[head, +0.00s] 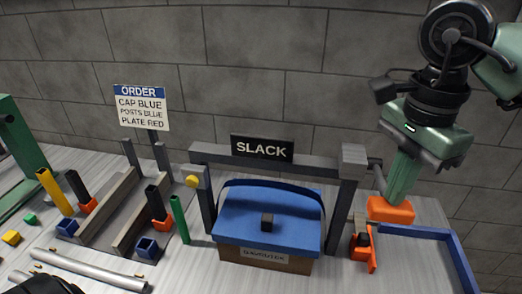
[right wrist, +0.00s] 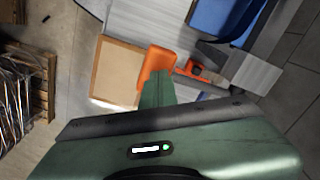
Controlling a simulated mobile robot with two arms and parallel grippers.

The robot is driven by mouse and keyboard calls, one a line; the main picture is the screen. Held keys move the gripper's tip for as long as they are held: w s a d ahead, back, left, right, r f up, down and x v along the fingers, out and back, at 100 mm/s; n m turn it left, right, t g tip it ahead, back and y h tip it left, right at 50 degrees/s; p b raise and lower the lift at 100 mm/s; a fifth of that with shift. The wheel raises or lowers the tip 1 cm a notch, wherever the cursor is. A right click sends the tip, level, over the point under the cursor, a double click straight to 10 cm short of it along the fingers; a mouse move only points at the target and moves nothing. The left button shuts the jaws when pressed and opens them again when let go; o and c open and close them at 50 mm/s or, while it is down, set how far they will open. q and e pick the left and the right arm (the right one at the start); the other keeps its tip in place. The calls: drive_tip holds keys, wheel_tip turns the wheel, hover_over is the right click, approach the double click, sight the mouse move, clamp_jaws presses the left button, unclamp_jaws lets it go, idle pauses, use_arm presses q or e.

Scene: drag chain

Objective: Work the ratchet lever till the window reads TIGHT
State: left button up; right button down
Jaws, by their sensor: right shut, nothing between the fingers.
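The window (head: 262,148) on the grey frame reads SLACK. A blue strap lies over the blue-topped box (head: 267,222) under the frame. The ratchet lever appears to be the grey bar at the right post with an orange grip (head: 391,210); the grip also shows in the right wrist view (right wrist: 160,58). My right gripper (head: 401,185) points down with its green fingers shut and empty, right at the orange grip. In the right wrist view its fingertips (right wrist: 157,85) overlap the grip; I cannot tell whether they touch. My left gripper is not clearly visible.
A smaller orange piece with a dark knob (head: 363,250) stands by the right post. An order sign (head: 141,108), grey rails, coloured posts and silver tubes (head: 85,267) fill the left side.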

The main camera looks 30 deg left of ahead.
drive_tip(key=shift+s+f+b, duration=0.2)
drive_tip(key=shift+f+b, duration=0.45)
drive_tip(key=shift+f, duration=0.25)
use_arm(q)
drive_tip(key=shift+f, duration=0.65)
use_arm(e)
drive_tip(key=shift+r, duration=0.15)
use_arm(q)
wheel_tip(320, 180, up, 11)
drive_tip(key=p, duration=1.1)
use_arm(e)
wheel_tip(320, 180, up, 14)
use_arm(q)
drive_tip(key=shift+c, duration=0.2)
